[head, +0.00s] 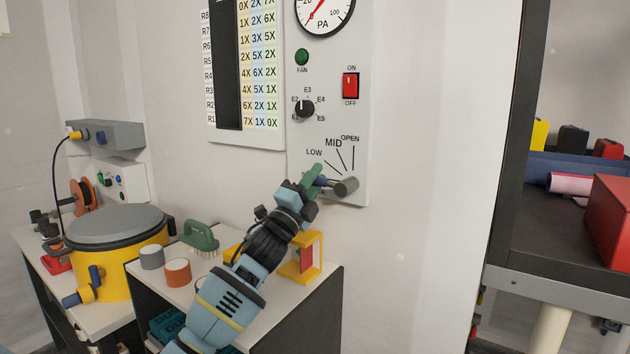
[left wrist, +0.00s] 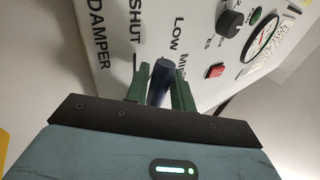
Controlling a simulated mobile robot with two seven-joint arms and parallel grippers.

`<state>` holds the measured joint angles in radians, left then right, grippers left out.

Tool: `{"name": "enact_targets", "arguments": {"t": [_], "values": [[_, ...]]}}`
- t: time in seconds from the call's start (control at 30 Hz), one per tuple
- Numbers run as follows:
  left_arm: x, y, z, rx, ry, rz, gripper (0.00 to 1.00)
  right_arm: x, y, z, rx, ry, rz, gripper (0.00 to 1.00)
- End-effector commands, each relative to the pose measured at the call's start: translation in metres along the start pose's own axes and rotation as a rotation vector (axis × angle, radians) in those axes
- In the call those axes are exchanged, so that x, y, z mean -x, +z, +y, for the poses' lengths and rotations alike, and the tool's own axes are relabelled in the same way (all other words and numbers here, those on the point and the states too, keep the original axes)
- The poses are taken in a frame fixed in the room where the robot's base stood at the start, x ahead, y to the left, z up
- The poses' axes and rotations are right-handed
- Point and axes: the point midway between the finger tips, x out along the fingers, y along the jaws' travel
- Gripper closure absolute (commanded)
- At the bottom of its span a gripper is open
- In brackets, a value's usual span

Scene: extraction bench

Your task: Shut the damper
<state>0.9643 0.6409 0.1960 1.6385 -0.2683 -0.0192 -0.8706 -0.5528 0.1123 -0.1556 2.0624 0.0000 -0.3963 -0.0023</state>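The damper lever has a grey hub (head: 346,187) low on the white wall panel, and a dark blue handle (left wrist: 162,82) pointing left from it. LOW, MID and OPEN marks show above the hub in the head view. In the left wrist view the SHUT mark (left wrist: 136,30) also shows, and the handle appears between the SHUT and LOW lines. My left gripper (head: 319,180) is at the handle, its green fingers on both sides and apparently closed on it. The gripper partly hides the handle and the SHUT mark in the head view. My right gripper is not in view.
The panel also holds a gauge (head: 323,12), a FAN lamp (head: 302,57), a dial (head: 305,108) and a red switch (head: 350,86). Below my arm, a bench (head: 322,280) bears a green brush (head: 200,237), a yellow frame (head: 318,255) and two small cylinders. A dark shelf (head: 500,200) stands right.

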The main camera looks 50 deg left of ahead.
Motion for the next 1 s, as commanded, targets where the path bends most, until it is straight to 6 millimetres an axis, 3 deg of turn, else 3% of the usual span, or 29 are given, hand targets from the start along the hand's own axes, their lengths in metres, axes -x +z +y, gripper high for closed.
{"name": "enact_targets", "arguments": {"t": [0.43,1.0], "values": [[0.008,-0.001,0.001,-0.002,0.001,0.002,0.7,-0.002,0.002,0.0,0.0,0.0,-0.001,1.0],[0.083,0.005,-0.045,-0.001,0.002,0.003,0.7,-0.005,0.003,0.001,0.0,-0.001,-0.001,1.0]]}}
